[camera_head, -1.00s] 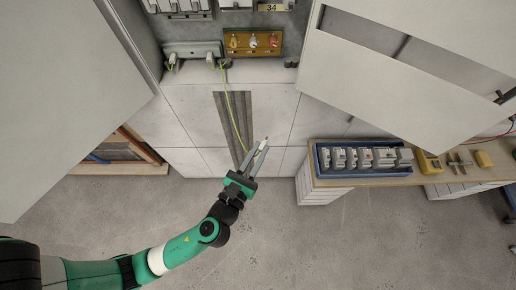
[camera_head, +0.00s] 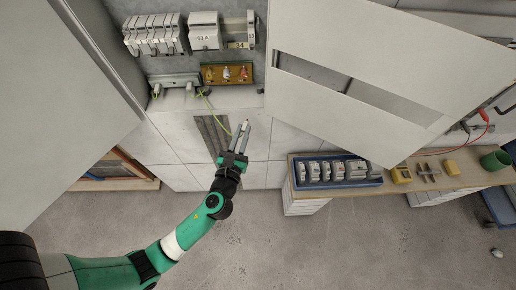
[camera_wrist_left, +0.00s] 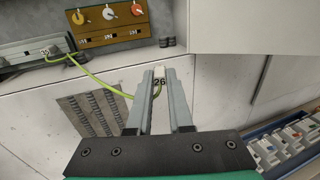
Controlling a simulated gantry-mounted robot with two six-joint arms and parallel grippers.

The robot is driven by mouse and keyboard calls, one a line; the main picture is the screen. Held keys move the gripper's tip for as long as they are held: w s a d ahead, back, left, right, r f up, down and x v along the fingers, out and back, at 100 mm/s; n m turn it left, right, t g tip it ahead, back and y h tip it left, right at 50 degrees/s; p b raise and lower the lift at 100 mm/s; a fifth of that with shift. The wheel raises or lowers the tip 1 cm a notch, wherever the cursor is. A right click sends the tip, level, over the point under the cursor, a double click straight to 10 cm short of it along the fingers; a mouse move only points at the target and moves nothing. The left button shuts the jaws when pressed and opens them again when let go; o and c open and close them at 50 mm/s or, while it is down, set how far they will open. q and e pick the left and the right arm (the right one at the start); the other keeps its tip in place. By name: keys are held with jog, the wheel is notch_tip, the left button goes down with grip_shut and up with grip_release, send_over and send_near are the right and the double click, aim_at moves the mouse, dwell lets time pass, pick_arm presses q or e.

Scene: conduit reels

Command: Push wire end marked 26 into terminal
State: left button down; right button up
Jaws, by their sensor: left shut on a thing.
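The wire end marked 26 (camera_wrist_left: 159,82) is a white sleeve between the fingertips of my left gripper (camera_wrist_left: 160,88). A green-yellow wire (camera_wrist_left: 98,78) runs from it to the left, up to the grey rail. In the head view my left gripper (camera_head: 242,130) is shut on the wire end, in front of the cabinet's lower panel. An orange-brown terminal block (camera_head: 213,81) with yellow, white and red terminals is above and left of the gripper. It also shows at the top of the wrist view (camera_wrist_left: 122,32), apart from the wire end. My right gripper is out of view.
White breakers (camera_head: 205,31) sit above. A large open panel (camera_head: 380,75) stands at right. A bench (camera_head: 455,180) with a blue tray (camera_head: 338,184) is lower right.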

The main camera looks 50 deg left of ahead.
pick_arm(q)
jog(key=s+a+r+n+g+y, duration=0.1)
jog(key=a, duration=0.3)
jog(key=a+r+n+g+y+p, duration=0.1)
jog(key=a, duration=0.3)
jog(key=s+a+r+n+g+y, duration=0.1)
jog(key=a, duration=0.3)
jog(key=shift+s+a+r+y+p, duration=0.1)
jog(key=shift+s+a+y+p, duration=0.2)
jog(key=shift+s+y+p, duration=0.1)
jog(key=shift+w, duration=0.15)
jog(key=shift+b+x, duration=0.75)
jog(key=shift+x, duration=1.75)
jog(key=shift+a, duration=0.15)
jog(key=shift+p, duration=0.45)
jog(key=shift+w+a, duration=0.5)
jog(key=shift+a, duration=0.05)
jog(key=c, duration=0.7)
grip_release()
jog(key=shift+c, duration=0.2)
